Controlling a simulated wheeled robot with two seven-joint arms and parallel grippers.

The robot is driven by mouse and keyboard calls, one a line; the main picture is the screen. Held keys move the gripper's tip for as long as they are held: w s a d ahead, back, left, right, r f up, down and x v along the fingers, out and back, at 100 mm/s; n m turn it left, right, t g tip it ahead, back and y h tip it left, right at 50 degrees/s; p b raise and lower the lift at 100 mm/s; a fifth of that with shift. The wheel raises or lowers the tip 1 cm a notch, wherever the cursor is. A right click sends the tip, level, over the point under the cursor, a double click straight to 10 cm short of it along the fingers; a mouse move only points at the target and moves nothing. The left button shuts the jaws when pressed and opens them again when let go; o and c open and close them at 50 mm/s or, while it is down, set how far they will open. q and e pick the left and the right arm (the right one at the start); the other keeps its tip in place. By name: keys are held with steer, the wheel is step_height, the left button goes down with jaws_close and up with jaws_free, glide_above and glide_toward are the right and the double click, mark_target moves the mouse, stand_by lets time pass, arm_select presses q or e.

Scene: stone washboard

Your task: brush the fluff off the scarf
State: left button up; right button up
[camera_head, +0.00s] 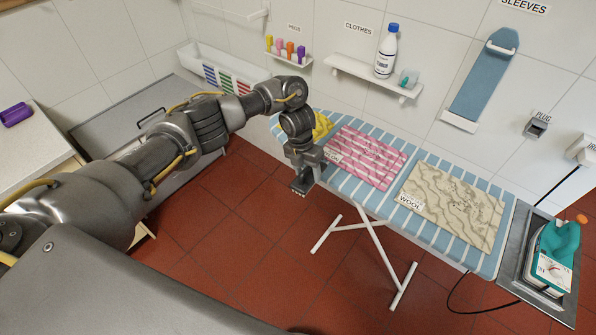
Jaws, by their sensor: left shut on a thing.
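My left gripper (303,181) hangs pointing down at the near left edge of the striped ironing board, in front of a yellow cloth (322,125). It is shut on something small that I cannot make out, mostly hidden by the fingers. A pink patterned cloth (368,158) lies flat on the board, just right of the gripper. A beige cloth (455,203) with wavy lines and a label reading WOOL lies farther right. I cannot tell for certain which cloth is the scarf, nor pick out fluff or a brush. My right gripper is out of view.
The blue-and-white ironing board (341,185) stands on white legs against the tiled wall. A teal iron (553,260) rests on a grey plate at its right end. A shelf (372,77) holds a bottle (386,52). A purple thing (16,114) lies on the left counter.

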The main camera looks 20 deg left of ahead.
mark_target(313, 181)
arm_select(q)
steer(key=d+r+m, duration=0.1)
steer(key=s+r+m, duration=0.1)
steer(key=r, duration=0.1)
steer(key=d+r, duration=0.1)
steer(key=r, duration=0.1)
steer(key=shift+s+d+m, duration=0.3)
steer(key=shift+s+m, duration=0.1)
steer(key=s+d+r+m+g+y, duration=0.1)
steer(key=s+d+r+m, duration=0.25)
steer(key=r+m, duration=0.35)
steer(key=s+d+r+m+g+y, duration=0.1)
steer(key=s+d+r+m+y, duration=0.1)
steer(key=d+r+m, duration=0.4)
steer(key=s+a+m, duration=0.6)
steer(key=a+m, duration=0.1)
steer(key=a, duration=0.6)
steer(key=w+a+b+x, duration=0.1)
steer(key=a+b+x, duration=0.1)
steer(key=b+x, duration=1.1)
steer(key=shift+w+f+t+y+b, duration=0.3)
steer(key=shift+f+t+b, duration=0.15)
steer(key=shift+b, duration=0.25)
